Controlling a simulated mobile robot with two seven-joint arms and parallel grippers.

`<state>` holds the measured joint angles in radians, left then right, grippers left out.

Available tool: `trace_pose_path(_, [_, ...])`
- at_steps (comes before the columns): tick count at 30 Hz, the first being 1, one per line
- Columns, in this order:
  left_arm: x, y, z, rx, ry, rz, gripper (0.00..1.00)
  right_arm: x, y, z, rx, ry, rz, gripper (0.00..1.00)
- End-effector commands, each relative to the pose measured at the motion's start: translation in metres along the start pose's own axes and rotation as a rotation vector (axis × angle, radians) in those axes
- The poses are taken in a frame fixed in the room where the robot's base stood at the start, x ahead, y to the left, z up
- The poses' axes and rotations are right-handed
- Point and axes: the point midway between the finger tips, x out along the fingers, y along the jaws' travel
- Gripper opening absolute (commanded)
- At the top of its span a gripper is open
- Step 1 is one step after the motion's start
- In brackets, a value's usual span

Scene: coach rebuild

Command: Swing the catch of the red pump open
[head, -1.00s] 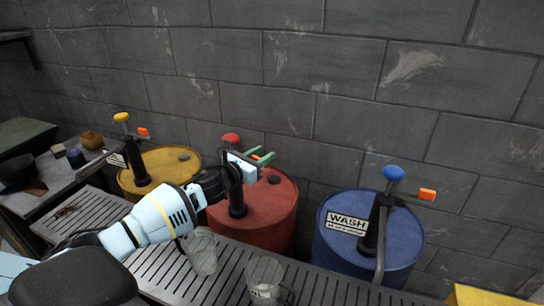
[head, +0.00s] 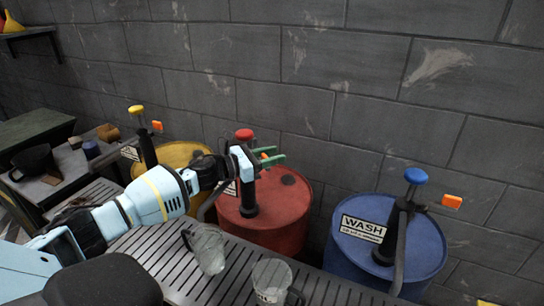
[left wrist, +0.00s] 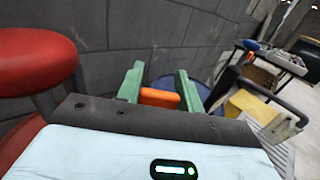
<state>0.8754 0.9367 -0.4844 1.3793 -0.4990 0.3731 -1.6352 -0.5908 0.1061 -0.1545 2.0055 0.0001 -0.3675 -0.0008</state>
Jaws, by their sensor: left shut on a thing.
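The red pump stands on the red drum (head: 290,215), with a red knob (head: 244,134) on top. Its orange catch (head: 264,156) shows only in part in the head view, behind the green fingers. My left gripper (head: 273,160) is at the catch, its fingers pointing right. In the left wrist view the orange catch (left wrist: 160,97) lies between the two green fingers, which are shut on it. The red knob (left wrist: 35,60) fills the left of that view. My left wrist hides part of the pump's column. My right gripper is not in view.
A blue drum (head: 350,255) with a blue-knobbed pump (head: 416,175) stands at right, a yellow drum (head: 178,153) at left. Two clear jugs (head: 207,248) (head: 271,278) stand on the slatted bench (head: 235,262) in front. A grey block wall (head: 330,100) is close behind.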

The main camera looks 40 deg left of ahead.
Motion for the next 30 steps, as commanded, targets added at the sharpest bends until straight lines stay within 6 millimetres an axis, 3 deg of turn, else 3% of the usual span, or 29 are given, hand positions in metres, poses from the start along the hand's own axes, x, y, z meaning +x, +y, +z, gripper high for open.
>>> trace_pose_path(4, [0.0, 0.0, -0.001, 0.0, 0.001, 0.0, 0.0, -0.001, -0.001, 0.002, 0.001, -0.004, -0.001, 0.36])
trace_pose_path(5, [0.0, 0.0, -0.001, 0.0, 0.001, 0.001, 0.39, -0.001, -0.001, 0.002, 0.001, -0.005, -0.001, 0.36])
trace_pose_path(9, [0.0, 0.0, 0.0, 0.0, 0.001, 0.001, 0.57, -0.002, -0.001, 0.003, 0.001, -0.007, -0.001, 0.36])
trace_pose_path(20, [-0.003, 0.0, -0.001, 0.0, 0.001, 0.002, 0.58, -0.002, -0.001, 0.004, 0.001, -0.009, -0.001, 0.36])
trace_pose_path(30, [-0.04, 0.0, -0.004, -0.002, 0.005, 0.002, 0.58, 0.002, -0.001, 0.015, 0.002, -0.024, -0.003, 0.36])
